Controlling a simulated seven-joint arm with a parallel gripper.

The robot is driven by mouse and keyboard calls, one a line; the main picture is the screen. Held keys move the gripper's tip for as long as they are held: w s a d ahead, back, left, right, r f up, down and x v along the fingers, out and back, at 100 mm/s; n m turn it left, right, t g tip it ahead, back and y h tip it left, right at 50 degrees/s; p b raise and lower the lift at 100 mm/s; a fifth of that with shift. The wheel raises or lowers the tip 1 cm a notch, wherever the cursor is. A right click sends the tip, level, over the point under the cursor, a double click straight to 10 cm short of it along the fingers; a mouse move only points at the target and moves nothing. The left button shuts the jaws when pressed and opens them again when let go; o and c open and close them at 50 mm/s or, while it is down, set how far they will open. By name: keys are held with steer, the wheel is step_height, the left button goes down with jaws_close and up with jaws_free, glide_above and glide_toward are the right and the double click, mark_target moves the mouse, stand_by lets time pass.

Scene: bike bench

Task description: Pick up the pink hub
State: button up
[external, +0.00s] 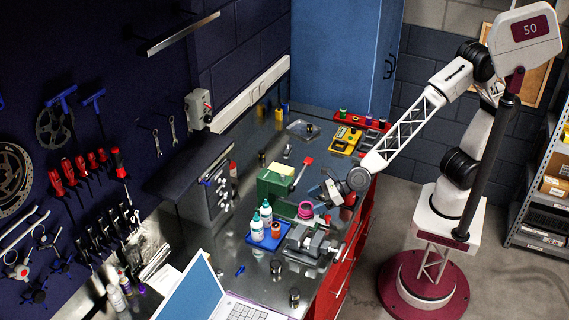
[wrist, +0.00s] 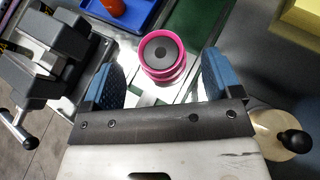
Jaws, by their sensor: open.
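The pink hub (wrist: 162,70) has a dark centre and a pink rim and stands upright on a shiny surface. It also shows in the external view as a small pink ring (external: 305,210) on the bench. My gripper (wrist: 160,78) is open, with blue pads on both fingers. In the wrist view the hub lies between and just beyond the fingertips, with a gap on each side. In the external view my gripper (external: 326,194) hangs just above and to the right of the hub. The height between them is hard to tell.
A grey vise (external: 312,243) stands close to the hub, at left in the wrist view (wrist: 45,50). A blue tray (external: 268,236) with bottles and an orange item is beside it. A green box (external: 275,186) stands behind. A knobbed round piece (wrist: 280,135) is at lower right in the wrist view.

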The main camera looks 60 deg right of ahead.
mark_target(306, 211)
steer(key=shift+x, duration=1.35)
steer(key=c, duration=1)
